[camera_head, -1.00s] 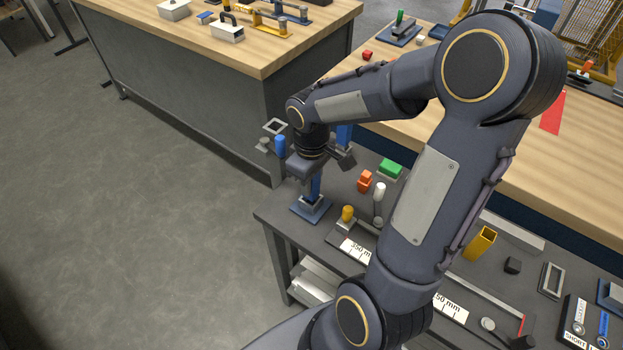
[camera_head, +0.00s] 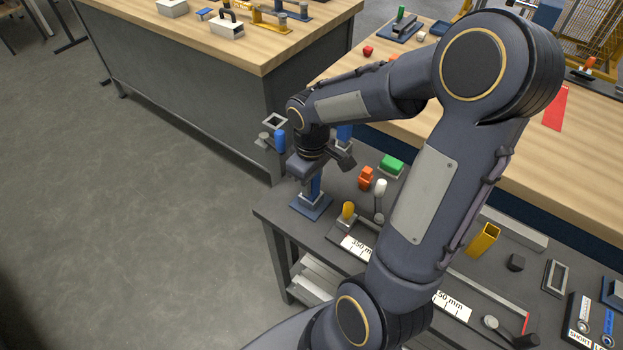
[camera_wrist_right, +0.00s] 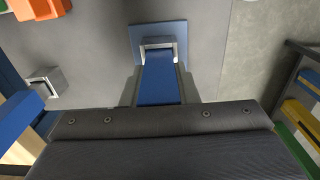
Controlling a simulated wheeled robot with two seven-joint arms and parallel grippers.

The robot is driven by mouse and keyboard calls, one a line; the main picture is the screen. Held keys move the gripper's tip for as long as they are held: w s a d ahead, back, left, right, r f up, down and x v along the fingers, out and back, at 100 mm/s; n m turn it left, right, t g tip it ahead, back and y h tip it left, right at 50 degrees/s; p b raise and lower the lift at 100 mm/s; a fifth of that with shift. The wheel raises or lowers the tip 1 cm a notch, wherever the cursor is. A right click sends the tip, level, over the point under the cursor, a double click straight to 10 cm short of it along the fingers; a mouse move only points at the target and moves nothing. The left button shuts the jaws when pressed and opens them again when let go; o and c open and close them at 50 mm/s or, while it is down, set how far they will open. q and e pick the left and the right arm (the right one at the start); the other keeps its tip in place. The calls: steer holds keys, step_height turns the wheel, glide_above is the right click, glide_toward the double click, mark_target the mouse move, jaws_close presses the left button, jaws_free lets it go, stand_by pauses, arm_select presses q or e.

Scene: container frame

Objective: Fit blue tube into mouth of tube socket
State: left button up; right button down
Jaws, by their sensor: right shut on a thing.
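The blue tube (camera_head: 315,186) stands about upright beneath my right gripper (camera_head: 314,176). In the wrist view the right gripper (camera_wrist_right: 159,90) is shut on the blue tube (camera_wrist_right: 160,82), with one grey finger on each side. The tube socket (camera_head: 311,201) has a grey collar on a blue square base (camera_wrist_right: 145,32) on the dark bench. The tube's lower end lines up with the grey collar (camera_wrist_right: 158,41). The tube hides part of the collar, so I cannot tell whether its end is inside or just above it. My left gripper is not in view.
On the dark bench (camera_head: 272,214), a yellow cylinder (camera_head: 347,210), an orange block (camera_head: 366,178), a white-topped piece (camera_head: 380,187) and a green block (camera_head: 391,165) stand near the socket. A blue upright piece (camera_head: 344,134) is behind. My right arm hides much of the bench.

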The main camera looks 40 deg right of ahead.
steer(key=shift+f+b, duration=0.85)
steer(key=shift+f, duration=0.25)
steer(key=c, duration=1.1)
jaws_free()
steer(key=shift+o, duration=0.2)
step_height(320, 180, up, 8)
steer(key=shift+f, duration=0.1)
